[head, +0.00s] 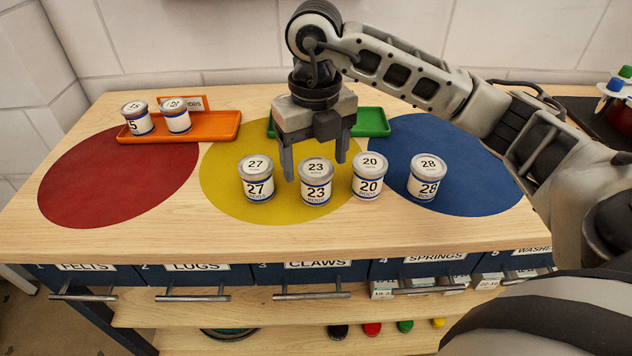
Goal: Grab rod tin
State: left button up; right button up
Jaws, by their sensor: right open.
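Several small white tins with grey lids and blue bands stand upright in a row across the front of the bench. The labels read 27 on one tin (257,180), 23 on another (316,188), 20 on a third (369,180) and 28 on the rightmost (428,180); small print below 23 appears to read RODS. Two more tins (137,119) (175,117) stand on the orange tray (222,128) at the back left. My right gripper (315,171) is open, fingers pointing down, above and just behind tin 23. My left gripper is not in view.
A red disc (110,180), a yellow disc (225,195) and a blue disc (470,190) mark the wooden bench top. A green tray (372,122) lies behind my right gripper, partly hidden. Labelled drawers (200,275) run below the front edge.

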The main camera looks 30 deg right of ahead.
aim_at(316, 167)
jog(key=f, duration=0.5)
jog(key=shift+w+d+f+p, duration=0.25)
jog(key=shift+f+p, duration=0.05)
jog(key=shift+c, duration=0.3)
jog(key=c, duration=0.9)
